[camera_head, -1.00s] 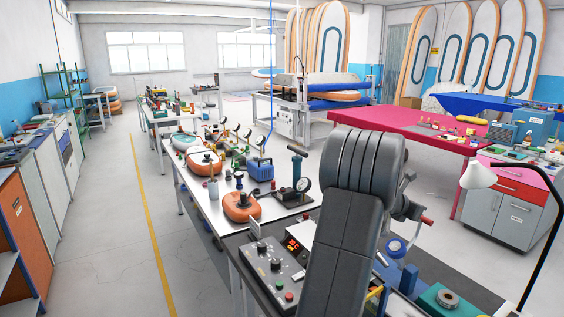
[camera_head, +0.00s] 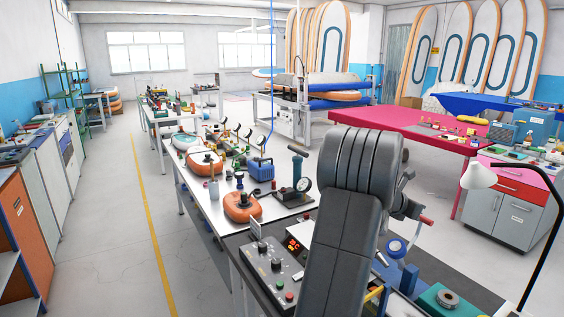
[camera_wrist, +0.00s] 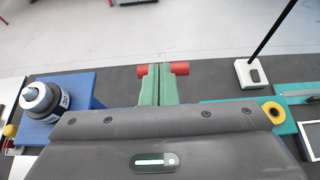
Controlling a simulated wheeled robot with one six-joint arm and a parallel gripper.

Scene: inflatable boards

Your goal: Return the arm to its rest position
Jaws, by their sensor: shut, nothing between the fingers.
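My arm (camera_head: 345,235) stands folded in the front middle of the head view, its dark grey links rising over the near bench. In the wrist view my gripper (camera_wrist: 160,72) has its two green fingers side by side, closed together with nothing held. Red pieces (camera_wrist: 180,68) show on both sides of the fingertips; I cannot tell what they belong to. The fingers point out over the dark bench top (camera_wrist: 215,75). In the head view the arm hides most of my gripper.
A control box (camera_head: 275,268) with knobs and a red display stands left of the arm. A lamp base (camera_wrist: 252,75) stands right. The aisle floor (camera_head: 110,220) is clear.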

